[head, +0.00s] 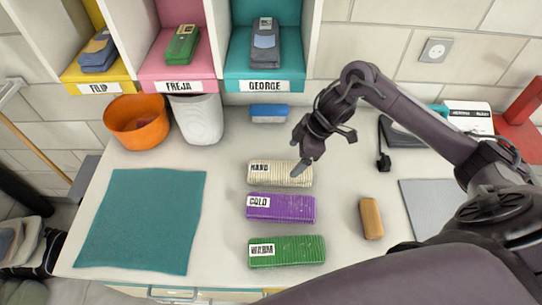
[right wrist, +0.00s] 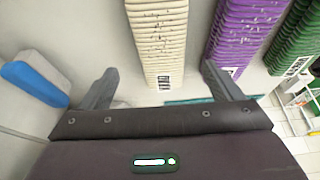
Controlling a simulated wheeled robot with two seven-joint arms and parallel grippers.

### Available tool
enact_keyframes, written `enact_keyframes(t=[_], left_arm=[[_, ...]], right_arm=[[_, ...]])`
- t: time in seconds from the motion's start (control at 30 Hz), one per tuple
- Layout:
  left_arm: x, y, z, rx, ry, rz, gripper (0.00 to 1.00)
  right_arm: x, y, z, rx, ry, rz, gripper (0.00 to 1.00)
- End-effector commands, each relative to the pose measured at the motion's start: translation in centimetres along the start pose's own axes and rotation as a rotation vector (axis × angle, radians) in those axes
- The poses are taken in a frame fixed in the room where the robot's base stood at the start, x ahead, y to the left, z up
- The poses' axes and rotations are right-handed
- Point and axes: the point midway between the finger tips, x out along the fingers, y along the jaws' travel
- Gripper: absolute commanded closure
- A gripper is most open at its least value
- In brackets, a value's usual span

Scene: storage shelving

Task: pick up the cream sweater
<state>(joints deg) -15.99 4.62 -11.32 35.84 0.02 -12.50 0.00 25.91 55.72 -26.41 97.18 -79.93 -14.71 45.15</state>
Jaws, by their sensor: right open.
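The cream sweater (head: 268,181) is a folded, ribbed bundle with a label reading HAND. It lies on the white table, at the top of a column of three bundles. My right gripper (head: 308,165) is at its right end and partly covers that end in the head view. In the right wrist view, the gripper (right wrist: 160,80) is open and empty. The cream sweater (right wrist: 157,35) lies ahead of the gap, between the lines of the two fingers, and I see no contact. My left gripper is not in view.
A purple bundle (head: 285,209) labelled COLD and a green one (head: 295,252) lie below. A blue block (head: 268,113), orange bowl (head: 138,125), white basket (head: 198,120) and teal cloth (head: 140,222) are around. A brown block (head: 371,218) lies right.

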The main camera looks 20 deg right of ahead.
Motion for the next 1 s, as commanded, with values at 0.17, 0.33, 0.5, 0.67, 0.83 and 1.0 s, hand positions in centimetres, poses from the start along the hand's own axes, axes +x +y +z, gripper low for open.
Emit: enact_keyframes(t=[0.17,0.33,0.5,0.67,0.83,1.0], left_arm=[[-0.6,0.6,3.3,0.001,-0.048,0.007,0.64],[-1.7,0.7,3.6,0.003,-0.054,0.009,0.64],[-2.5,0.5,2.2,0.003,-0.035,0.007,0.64],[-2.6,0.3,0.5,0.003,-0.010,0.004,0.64],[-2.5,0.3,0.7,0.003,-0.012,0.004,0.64],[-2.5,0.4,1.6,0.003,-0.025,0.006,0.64]], right_arm=[[1.8,-0.1,-0.1,0.002,0.001,-0.004,0.15],[3.6,-0.1,-0.7,0.003,0.001,-0.005,0.15],[6.3,0.0,-1.0,0.004,0.000,-0.004,0.15],[7.6,0.0,-0.9,0.001,0.000,-0.001,0.15],[7.7,0.1,-0.8,-0.001,-0.001,-0.001,0.15],[7.7,0.1,-0.9,0.000,-0.001,-0.001,0.32]])
